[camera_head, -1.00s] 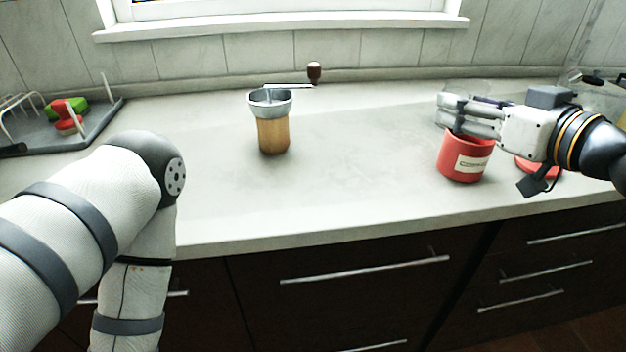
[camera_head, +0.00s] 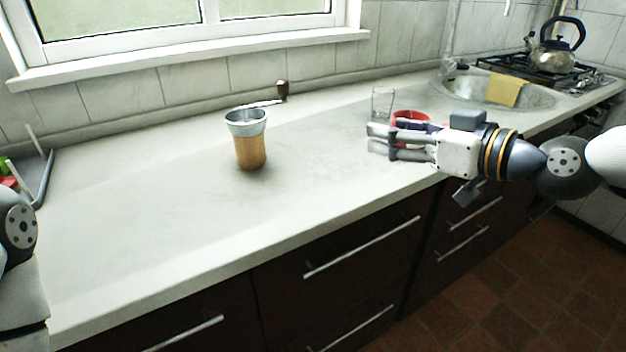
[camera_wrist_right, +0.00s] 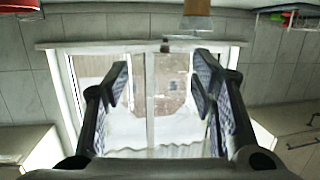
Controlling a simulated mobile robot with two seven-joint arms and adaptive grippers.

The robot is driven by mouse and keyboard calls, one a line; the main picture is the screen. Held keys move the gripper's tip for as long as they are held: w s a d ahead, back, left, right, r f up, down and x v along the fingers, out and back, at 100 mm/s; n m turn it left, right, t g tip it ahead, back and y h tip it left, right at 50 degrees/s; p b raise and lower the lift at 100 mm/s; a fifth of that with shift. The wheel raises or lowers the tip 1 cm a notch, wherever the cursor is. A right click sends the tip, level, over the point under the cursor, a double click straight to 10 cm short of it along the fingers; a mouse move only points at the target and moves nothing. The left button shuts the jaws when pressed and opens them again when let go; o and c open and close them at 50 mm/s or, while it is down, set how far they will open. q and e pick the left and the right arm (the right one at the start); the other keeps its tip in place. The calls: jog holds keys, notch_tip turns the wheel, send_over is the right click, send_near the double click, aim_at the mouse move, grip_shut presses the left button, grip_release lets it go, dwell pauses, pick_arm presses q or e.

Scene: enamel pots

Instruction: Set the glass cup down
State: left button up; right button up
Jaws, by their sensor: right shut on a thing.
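The glass cup (camera_head: 382,103) is clear and upright in the head view, at the fingertips of my right gripper (camera_head: 380,141). Its lower part is hidden by the fingers, and I cannot tell whether its base touches the counter. My right gripper is shut on it, fingers pointing left over the counter. In the right wrist view the two fingers of the gripper (camera_wrist_right: 162,90) stand apart, and the clear glass between them is hard to make out against the bright window. My left gripper is out of view.
A red canister (camera_head: 410,118) stands right behind my right gripper, partly hidden. A wood-and-metal grinder (camera_head: 250,150) stands further left on the pale counter (camera_head: 170,205). A sink (camera_head: 535,98) with a yellow cloth and a stove with a kettle (camera_head: 556,50) are at right. The counter between grinder and gripper is clear.

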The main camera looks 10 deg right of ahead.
jog(key=w+a+f+b, duration=0.2)
jog(key=w+f+b, duration=0.1)
jog(key=w+f, duration=0.2)
jog(key=b, duration=0.3)
send_over(336, 178)
jog(key=f, duration=0.4)
jog(key=shift+s+d+f, duration=0.25)
jog(key=shift+s+f, duration=0.05)
jog(key=shift+f, duration=0.05)
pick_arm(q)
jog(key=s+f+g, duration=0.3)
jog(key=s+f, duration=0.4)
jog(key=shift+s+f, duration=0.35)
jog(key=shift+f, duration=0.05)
pick_arm(e)
jog(key=shift+w+a+f, duration=0.1)
jog(key=shift+w+f, duration=0.1)
jog(key=shift+f, duration=0.7)
jog(key=shift+w+a+f, duration=0.1)
jog(key=shift+w+f, duration=0.05)
jog(key=shift+f, duration=0.7)
jog(key=shift+f, duration=0.2)
jog(key=o, duration=1.2)
jog(key=shift+o, duration=0.2)
